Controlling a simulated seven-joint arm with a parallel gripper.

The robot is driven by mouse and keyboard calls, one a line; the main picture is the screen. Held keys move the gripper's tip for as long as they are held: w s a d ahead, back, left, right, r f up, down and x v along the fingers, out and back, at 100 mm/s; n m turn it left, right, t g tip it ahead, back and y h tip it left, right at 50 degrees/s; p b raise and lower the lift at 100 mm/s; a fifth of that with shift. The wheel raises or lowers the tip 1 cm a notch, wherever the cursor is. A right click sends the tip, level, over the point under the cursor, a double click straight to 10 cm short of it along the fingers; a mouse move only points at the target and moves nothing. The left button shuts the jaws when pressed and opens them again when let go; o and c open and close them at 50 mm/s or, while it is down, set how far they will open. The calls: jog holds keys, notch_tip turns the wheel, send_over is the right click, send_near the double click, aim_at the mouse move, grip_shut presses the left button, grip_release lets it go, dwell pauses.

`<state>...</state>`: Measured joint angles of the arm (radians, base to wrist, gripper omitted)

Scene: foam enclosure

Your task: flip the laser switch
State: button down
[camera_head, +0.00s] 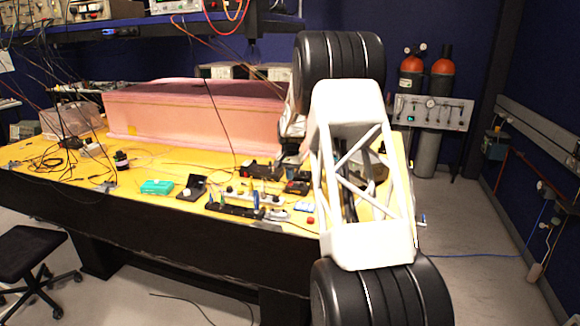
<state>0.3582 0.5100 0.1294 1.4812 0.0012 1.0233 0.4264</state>
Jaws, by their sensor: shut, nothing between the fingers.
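My gripper (287,162) is small in the view, at the end of my arm, left of the white link. It points down over the black devices on the yellow table and is shut with nothing held. A black box (262,171) lies just left of its tips, and another black box (297,187) lies just below them in the picture. I cannot tell whether the gripper touches either. No laser switch can be made out for certain among these small devices. My arm hides the right part of the table.
The yellow table (70,176) holds a long pink foam enclosure (160,118) behind the devices. A teal box (157,187), an open black case (193,187) and a power strip (233,209) lie near the front edge. Cables hang from the shelf (150,28) above.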

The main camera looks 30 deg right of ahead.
aim_at(291, 184)
jog(key=shift+f, duration=1.1)
